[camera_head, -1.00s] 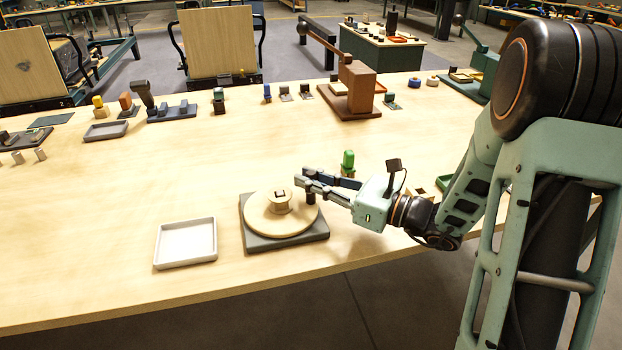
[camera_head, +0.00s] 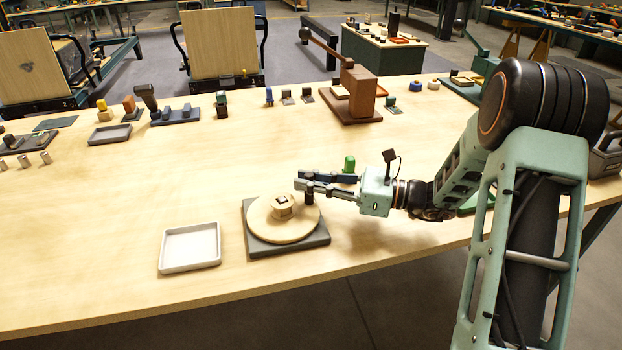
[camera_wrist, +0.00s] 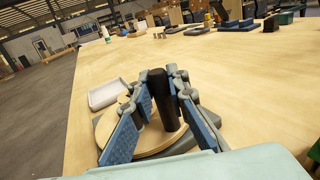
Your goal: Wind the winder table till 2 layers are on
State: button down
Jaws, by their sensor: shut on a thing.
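The winder table is a round pale wooden disc (camera_head: 262,222) on a dark grey square base (camera_head: 290,246). A small light hub (camera_head: 283,207) with a dark mark on top stands at its middle; I cannot make out how many layers are on it. A dark upright handle (camera_head: 309,195) stands at the disc's far right rim. My gripper (camera_head: 300,190) is shut on this handle. In the wrist view the black handle (camera_wrist: 162,98) stands between my blue-padded fingers, with part of the disc (camera_wrist: 106,127) below them.
A white shallow tray (camera_head: 190,268) lies left of the base, apart from it. A green object (camera_head: 349,163) stands behind my gripper. A brown block with a lever (camera_head: 358,90) and several small items line the table's far side. The middle left of the table is clear.

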jog(key=shift+w+a+n+g+p, duration=0.35)
jog(key=shift+n+g, duration=0.35)
jog(key=shift+g, duration=0.4)
jog(key=shift+w+a+n+g+p, duration=0.2)
jog(key=shift+w+n+g+p, duration=0.15)
jog(key=shift+n+g, duration=0.55)
jog(key=shift+w+a+n+g+p, duration=0.3)
jog(key=shift+n+g+p, duration=0.2)
jog(key=shift+g, duration=0.8)
jog(key=shift+a+g, duration=0.1)
jog(key=shift+g, duration=0.2)
jog(key=c, duration=1.8)
grip_release()
jog(key=shift+c, duration=0.2)
jog(key=d, duration=0.4)
jog(key=w+d, duration=0.1)
jog(key=d, duration=0.3)
jog(key=w+d, duration=0.1)
jog(key=d, duration=0.2)
jog(key=shift+w+d, duration=0.15)
jog(key=shift+d, duration=0.25)
jog(key=shift+c, duration=0.6)
